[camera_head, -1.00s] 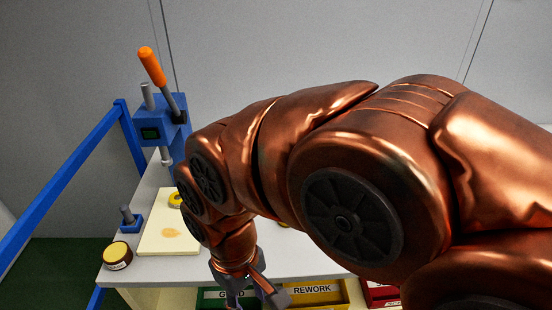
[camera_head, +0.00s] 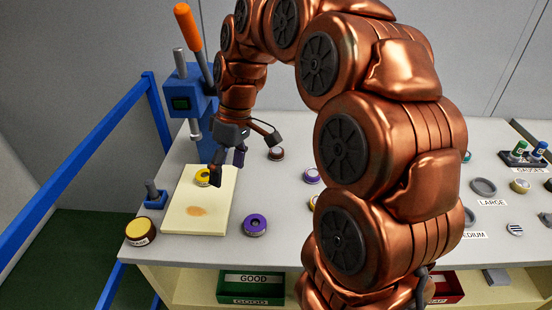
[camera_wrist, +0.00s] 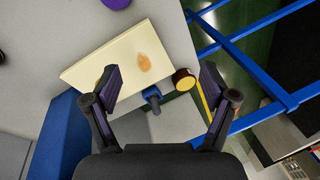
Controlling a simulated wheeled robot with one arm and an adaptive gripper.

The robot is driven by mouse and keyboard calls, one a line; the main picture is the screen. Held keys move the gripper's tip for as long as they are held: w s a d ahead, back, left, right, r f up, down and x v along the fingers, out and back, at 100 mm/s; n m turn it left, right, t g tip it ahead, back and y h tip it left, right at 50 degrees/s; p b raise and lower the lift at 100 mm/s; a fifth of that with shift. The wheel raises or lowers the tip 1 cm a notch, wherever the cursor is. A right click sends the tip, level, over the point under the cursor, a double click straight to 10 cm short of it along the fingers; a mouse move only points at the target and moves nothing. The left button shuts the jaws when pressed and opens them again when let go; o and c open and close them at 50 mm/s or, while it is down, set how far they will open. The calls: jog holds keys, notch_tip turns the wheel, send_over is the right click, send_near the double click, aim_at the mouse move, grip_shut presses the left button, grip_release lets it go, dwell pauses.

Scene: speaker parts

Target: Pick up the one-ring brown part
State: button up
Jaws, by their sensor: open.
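A small dark reddish-brown round part (camera_head: 276,154) lies on the grey table, behind and to the right of the cream board. Its ring count is too small to tell. My gripper (camera_head: 243,157) is open and empty, above the cream board and to the left of the brown part in the head view. In the wrist view my gripper (camera_wrist: 160,84) points down with its fingers wide apart over the board and the table edge. A dark object (camera_wrist: 2,57), cut off at the left edge there, cannot be identified.
The cream board (camera_head: 185,215) carries a yellow part (camera_head: 203,177). A purple part (camera_head: 255,225), another purple part (camera_head: 312,176) and a brown-yellow tin (camera_head: 140,231) stand nearby. A blue press (camera_head: 188,100) rises behind the board. My arm hides the table's middle.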

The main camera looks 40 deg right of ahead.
jog(key=w+d+f+n+b, duration=0.1)
jog(key=w+d+f+b, duration=0.1)
jog(key=w+d, duration=0.5)
jog(key=n+t+b, duration=0.3)
jog(key=n+b, duration=0.1)
send_near(277, 151)
notch_tip(277, 151, down, 2)
jog(key=shift+y, duration=0.3)
jog(key=shift+w+p+x, duration=0.15)
jog(key=shift+p+x, duration=0.3)
jog(key=shift+x, duration=1.5)
jog(key=shift+w+p+x, duration=0.1)
jog(key=shift+p+x, duration=0.35)
jog(key=shift+x, duration=1.5)
jog(key=shift+d+r, duration=0.1)
jog(key=shift+r, duration=0.05)
jog(key=c, duration=1.6)
jog(key=shift+o, duration=0.2)
